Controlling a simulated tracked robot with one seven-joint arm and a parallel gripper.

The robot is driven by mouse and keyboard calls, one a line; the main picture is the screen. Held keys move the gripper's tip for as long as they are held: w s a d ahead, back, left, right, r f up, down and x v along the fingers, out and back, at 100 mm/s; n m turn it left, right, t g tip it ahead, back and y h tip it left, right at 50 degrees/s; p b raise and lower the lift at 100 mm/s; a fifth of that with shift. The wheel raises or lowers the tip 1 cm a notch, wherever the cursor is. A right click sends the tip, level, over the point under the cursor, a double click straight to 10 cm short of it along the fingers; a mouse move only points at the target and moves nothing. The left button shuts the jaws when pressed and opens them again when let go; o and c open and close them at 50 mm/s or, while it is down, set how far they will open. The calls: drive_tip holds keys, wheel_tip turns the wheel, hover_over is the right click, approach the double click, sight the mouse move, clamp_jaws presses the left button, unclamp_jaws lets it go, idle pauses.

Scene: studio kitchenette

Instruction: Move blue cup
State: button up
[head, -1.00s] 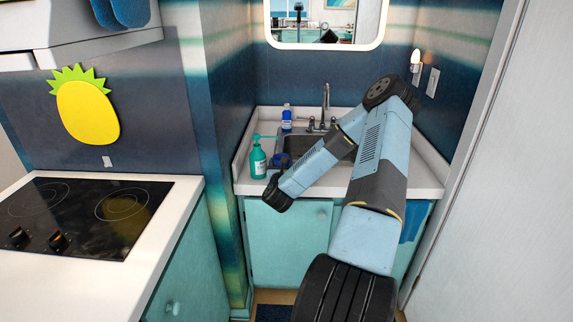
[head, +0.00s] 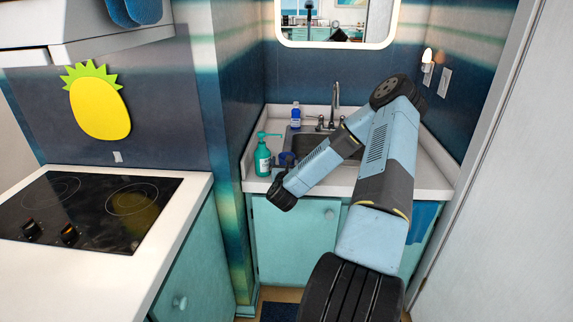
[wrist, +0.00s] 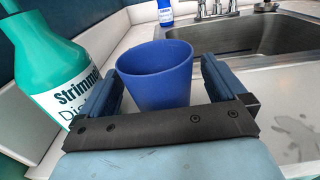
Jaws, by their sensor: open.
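The blue cup (wrist: 157,78) stands upright on the white counter beside the sink, and its open rim shows in the wrist view. It appears small and partly covered by my arm in the head view (head: 287,158). My gripper (wrist: 160,68) is open, with one finger on each side of the cup. A gap shows between the cup and the right finger; I cannot tell whether the left finger touches it. The gripper body hides the cup's lowest part in the wrist view. The fingers are hard to make out in the head view.
A teal soap bottle (wrist: 50,65) stands close left of my gripper. The steel sink (wrist: 262,35) and faucet (head: 336,100) are behind and to the right. A small blue bottle (head: 296,116) stands at the back. Bare counter (wrist: 280,110) lies right of the gripper.

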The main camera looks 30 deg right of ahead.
drive_tip(key=v, duration=1.3)
drive_tip(key=shift+s+a, duration=0.2)
drive_tip(key=shift+s, duration=0.15)
drive_tip(key=shift+w+f, duration=0.1)
